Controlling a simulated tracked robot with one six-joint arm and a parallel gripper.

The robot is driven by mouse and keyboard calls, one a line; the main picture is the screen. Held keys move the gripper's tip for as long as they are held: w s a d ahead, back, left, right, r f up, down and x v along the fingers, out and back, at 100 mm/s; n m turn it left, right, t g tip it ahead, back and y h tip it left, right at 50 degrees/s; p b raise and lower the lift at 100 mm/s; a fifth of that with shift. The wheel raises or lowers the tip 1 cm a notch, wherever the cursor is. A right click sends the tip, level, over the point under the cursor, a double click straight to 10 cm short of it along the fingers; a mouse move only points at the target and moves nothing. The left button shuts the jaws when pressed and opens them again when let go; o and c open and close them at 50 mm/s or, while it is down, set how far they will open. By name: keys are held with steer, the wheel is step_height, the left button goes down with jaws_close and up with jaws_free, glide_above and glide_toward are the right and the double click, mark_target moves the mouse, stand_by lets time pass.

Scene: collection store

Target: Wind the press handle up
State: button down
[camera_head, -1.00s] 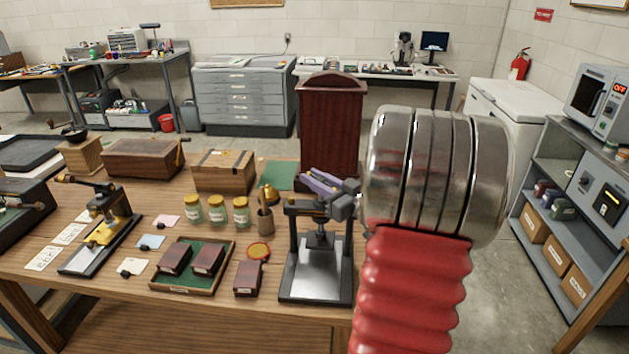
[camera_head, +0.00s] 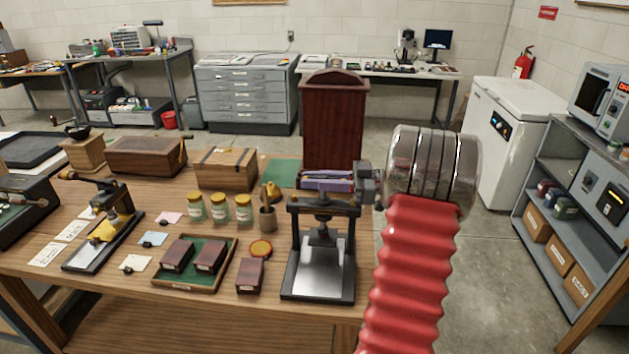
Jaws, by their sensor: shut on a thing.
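The press (camera_head: 320,262) stands at the right front of the wooden table, with a dark upright frame, a crossbar on top and a flat black base. My gripper (camera_head: 312,181), with its purple fingers and grey body, reaches in from the right above the crossbar. The fingers lie level across the top of the press and are shut on its handle. The handle is mostly hidden by the fingers, so its exact angle cannot be told. My red bellows arm covers the area right of the press.
A tall dark red case (camera_head: 333,125) stands just behind the press. Bare floor lies right of the table.

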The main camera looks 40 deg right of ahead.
steer(key=shift+s+a+n+g+y, duration=0.1)
steer(key=shift+a+n+g+y, duration=0.05)
steer(key=shift+n+g+y, duration=0.55)
steer(key=shift+s+a+n+g+y, duration=0.1)
steer(key=shift+n+g+y, duration=0.5)
steer(key=shift+g+y, duration=0.15)
steer(key=shift+g, duration=0.35)
steer(key=c, duration=1.7)
jaws_free()
steer(key=shift+o, duration=0.2)
steer(key=shift+r, duration=0.15)
step_height(320, 180, up, 10)
steer(key=shift+f, duration=0.2)
